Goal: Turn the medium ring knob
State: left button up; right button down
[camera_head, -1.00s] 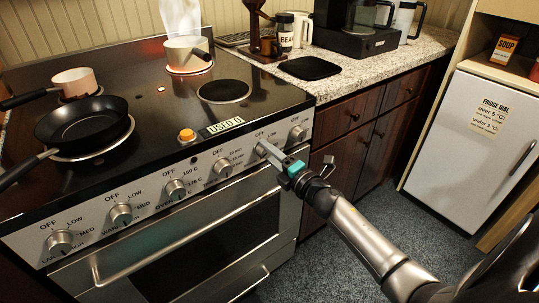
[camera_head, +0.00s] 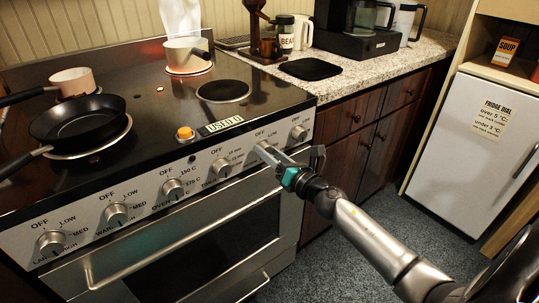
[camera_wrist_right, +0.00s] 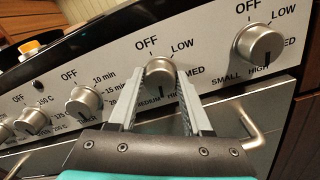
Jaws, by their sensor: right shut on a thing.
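The medium ring knob (camera_wrist_right: 160,75) is a silver round knob on the stove's front panel, with OFF, LOW, MED and HIGH printed around it. The word MEDIUM beside it is partly covered by a finger. My right gripper (camera_wrist_right: 160,82) is shut on this knob, one finger on each side. In the head view, my right gripper (camera_head: 266,150) reaches the panel from the right and its fingers hide most of the knob. A dark mark shows low on the knob in the wrist view. My left gripper is not in view.
The small ring knob (camera_wrist_right: 259,44) sits close to the right of the gripper, and a timer knob (camera_wrist_right: 84,99) to the left. The oven handle (camera_head: 200,228) runs below the panel. A black pan (camera_head: 80,122) and pots stand on the hob.

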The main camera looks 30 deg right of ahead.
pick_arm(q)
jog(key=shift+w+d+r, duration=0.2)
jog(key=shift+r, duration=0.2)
pick_arm(e)
jog(key=shift+n, duration=1.2)
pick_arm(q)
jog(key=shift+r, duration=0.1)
pick_arm(e)
jog(key=shift+c, duration=1.6)
grip_release()
jog(key=shift+s, duration=0.1)
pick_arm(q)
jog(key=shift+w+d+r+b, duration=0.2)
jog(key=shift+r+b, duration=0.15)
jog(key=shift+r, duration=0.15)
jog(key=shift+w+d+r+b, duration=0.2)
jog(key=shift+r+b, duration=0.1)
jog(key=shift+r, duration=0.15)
pick_arm(e)
jog(key=s+d, duration=0.1)
jog(key=s, duration=1.4)
